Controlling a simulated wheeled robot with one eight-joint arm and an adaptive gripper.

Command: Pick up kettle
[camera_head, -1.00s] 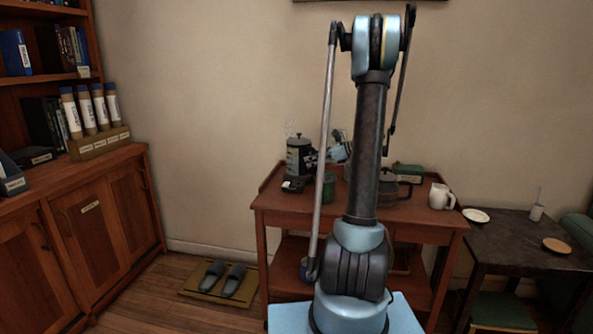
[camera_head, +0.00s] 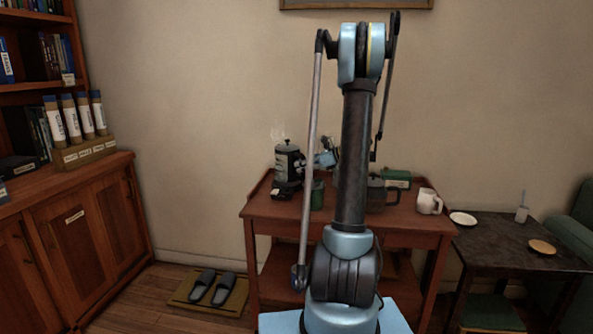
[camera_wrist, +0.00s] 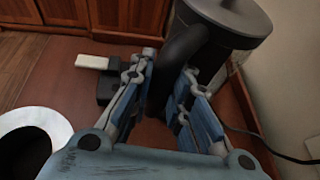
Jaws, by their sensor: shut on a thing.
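The kettle (camera_head: 287,163) is a dark, upright cylinder with a knobbed lid, at the left end of the wooden cart. Faint steam shows above it. In the wrist view the grey kettle body (camera_wrist: 236,22) and its thick black handle (camera_wrist: 180,55) fill the upper right. My gripper (camera_wrist: 168,92) has its blue fingers on either side of the handle and is shut on it.
The cart (camera_head: 412,222) holds a green canister (camera_head: 317,195), a dark pot (camera_head: 377,198), a green box (camera_head: 397,180) and a white mug (camera_head: 428,202). A cord (camera_wrist: 268,145) runs along the right in the wrist view. A cabinet (camera_head: 85,215) stands left, a side table (camera_head: 490,240) right.

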